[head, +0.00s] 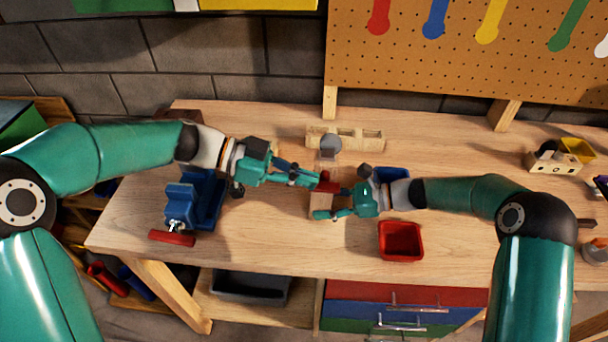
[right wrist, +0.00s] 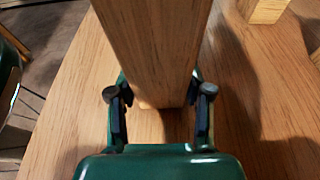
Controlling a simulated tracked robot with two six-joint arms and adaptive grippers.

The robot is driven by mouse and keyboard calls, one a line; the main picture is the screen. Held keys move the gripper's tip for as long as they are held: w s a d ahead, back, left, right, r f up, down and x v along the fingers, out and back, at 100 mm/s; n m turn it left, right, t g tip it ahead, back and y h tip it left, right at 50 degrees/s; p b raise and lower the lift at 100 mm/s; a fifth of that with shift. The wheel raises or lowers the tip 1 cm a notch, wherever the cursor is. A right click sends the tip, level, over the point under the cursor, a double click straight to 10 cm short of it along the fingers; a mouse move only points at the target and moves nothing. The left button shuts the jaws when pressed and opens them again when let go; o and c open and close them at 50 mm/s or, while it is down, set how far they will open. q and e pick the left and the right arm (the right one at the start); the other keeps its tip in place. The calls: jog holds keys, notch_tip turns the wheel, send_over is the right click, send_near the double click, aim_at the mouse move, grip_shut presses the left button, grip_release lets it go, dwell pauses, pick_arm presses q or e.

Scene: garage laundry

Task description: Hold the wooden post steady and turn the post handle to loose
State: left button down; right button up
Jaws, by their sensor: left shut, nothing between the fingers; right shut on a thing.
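The wooden post (head: 319,203) stands on the workbench near its middle, with a red part (head: 327,184) at its top that looks like the post handle. My right gripper (head: 328,202) is shut on the post from the right. In the right wrist view the post (right wrist: 155,45) fills the space between the fingers (right wrist: 160,98). The handle does not show in that view. My left gripper (head: 317,179) is shut and empty, with its fingertips at or very near the red part. I cannot tell whether they touch it.
A blue vise (head: 205,200) with a red bar is at the left. A red bin (head: 401,240) is in front, and a blue bin (head: 392,174) is partly behind my right gripper. A wooden holder (head: 360,138) and a grey round thing (head: 330,145) stand behind the post.

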pick_arm(q)
jog(key=shift+s+d+f, duration=0.1)
jog(key=shift+d+f, duration=0.25)
jog(key=shift+f, duration=0.05)
pick_arm(e)
jog(key=shift+s, duration=0.1)
pick_arm(q)
jog(key=shift+r, duration=0.4)
pick_arm(e)
jog(key=shift+f, duration=0.2)
pick_arm(q)
jog(key=r+v, duration=0.2)
jog(key=v, duration=0.9)
jog(key=shift+r, duration=0.25)
jog(key=shift+d, duration=0.15)
pick_arm(e)
jog(key=o, duration=0.9)
jog(key=shift+o, duration=0.2)
jog(key=shift+d, duration=0.1)
